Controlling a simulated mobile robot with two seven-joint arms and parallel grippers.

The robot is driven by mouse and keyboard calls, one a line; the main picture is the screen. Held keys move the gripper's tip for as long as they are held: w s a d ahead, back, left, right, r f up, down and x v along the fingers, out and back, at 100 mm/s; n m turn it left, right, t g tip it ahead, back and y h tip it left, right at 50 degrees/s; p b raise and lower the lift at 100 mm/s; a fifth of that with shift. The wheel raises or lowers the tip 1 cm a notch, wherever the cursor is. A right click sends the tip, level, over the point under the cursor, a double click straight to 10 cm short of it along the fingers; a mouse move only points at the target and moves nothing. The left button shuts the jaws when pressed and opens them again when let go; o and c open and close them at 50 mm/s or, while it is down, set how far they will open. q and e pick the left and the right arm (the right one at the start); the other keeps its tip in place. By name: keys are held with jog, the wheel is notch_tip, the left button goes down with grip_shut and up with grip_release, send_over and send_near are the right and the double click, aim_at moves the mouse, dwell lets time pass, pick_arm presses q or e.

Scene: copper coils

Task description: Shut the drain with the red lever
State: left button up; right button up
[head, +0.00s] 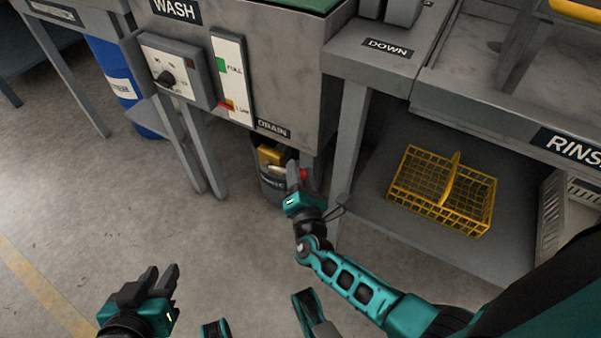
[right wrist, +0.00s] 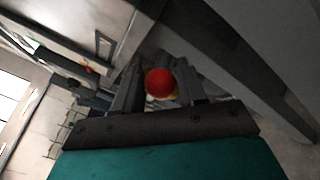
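The red lever's round knob (head: 303,173) shows low under the wash tank, beside the yellow drain valve (head: 272,156) below the DRAIN label (head: 273,129). My right gripper (head: 294,174) is at the knob. In the right wrist view the red knob (right wrist: 160,83) sits between the two fingers, which stand apart on either side of it; I cannot see a firm contact. The lever's handle is mostly hidden behind the knob and fingers. My left gripper (head: 160,282) is open and empty, low over the floor at the lower left.
A dark bucket (head: 272,187) stands under the valve. The table leg (head: 346,140) rises close to the right of my right gripper. A yellow wire basket (head: 440,190) sits on the lower shelf. A blue drum (head: 117,75) stands at the left. The floor in front is clear.

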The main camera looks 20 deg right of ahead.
grip_shut()
jog(key=shift+w+r, duration=0.1)
dwell(0.3)
